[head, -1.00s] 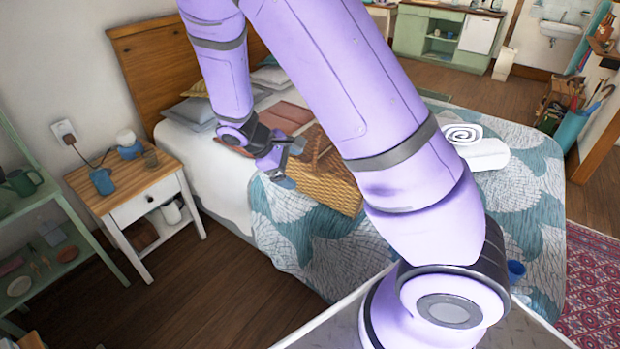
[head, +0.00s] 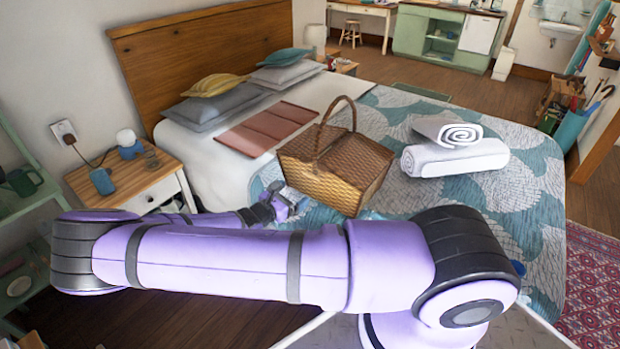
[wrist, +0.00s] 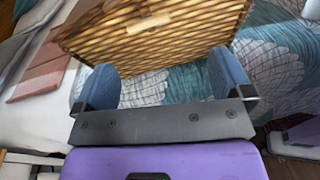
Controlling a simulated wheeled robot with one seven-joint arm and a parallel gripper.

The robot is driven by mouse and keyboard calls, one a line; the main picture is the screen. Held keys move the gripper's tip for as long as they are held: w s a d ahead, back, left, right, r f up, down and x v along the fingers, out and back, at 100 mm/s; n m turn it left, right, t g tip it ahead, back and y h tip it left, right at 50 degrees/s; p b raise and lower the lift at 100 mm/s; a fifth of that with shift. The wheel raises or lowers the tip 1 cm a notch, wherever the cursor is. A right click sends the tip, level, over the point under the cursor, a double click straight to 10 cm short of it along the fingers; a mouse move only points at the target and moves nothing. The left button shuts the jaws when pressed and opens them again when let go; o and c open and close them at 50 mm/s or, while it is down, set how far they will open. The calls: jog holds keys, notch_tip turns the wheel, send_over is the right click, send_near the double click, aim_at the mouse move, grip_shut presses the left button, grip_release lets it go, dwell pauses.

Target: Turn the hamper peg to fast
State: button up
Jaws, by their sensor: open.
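The wicker hamper (head: 335,172) stands on the bed with its hoop handle upright and its lid down. Its woven side also fills the top of the wrist view (wrist: 190,38). A pale, flat bar (wrist: 148,24) lies across that side; it looks like the peg, but I cannot tell how it is turned. My gripper (head: 285,204) is low at the near left side of the hamper. In the wrist view my gripper (wrist: 163,72) has its two blue fingers wide apart, with only quilt and wicker between them. The bar is beyond the fingertips and untouched.
Rolled white towels (head: 455,150) lie on the bed right of the hamper. Folded pink cloth (head: 265,128) and pillows (head: 215,100) lie behind it. A nightstand (head: 150,185) with a mug and lamp stands left. The quilt (head: 400,192) is clear between hamper and towels.

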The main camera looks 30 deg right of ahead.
aim_at(311, 177)
jog(key=w+d, duration=0.1)
jog(key=d, duration=0.2)
jog(key=w+d+n+t, duration=0.1)
jog(key=w+d, duration=0.1)
jog(key=d, duration=0.2)
jog(key=w+d+f+n, duration=0.1)
jog(key=d, duration=0.2)
jog(key=shift+w+d+t+h, duration=0.15)
jog(key=shift+w+t+h, duration=0.15)
jog(key=shift+t, duration=0.1)
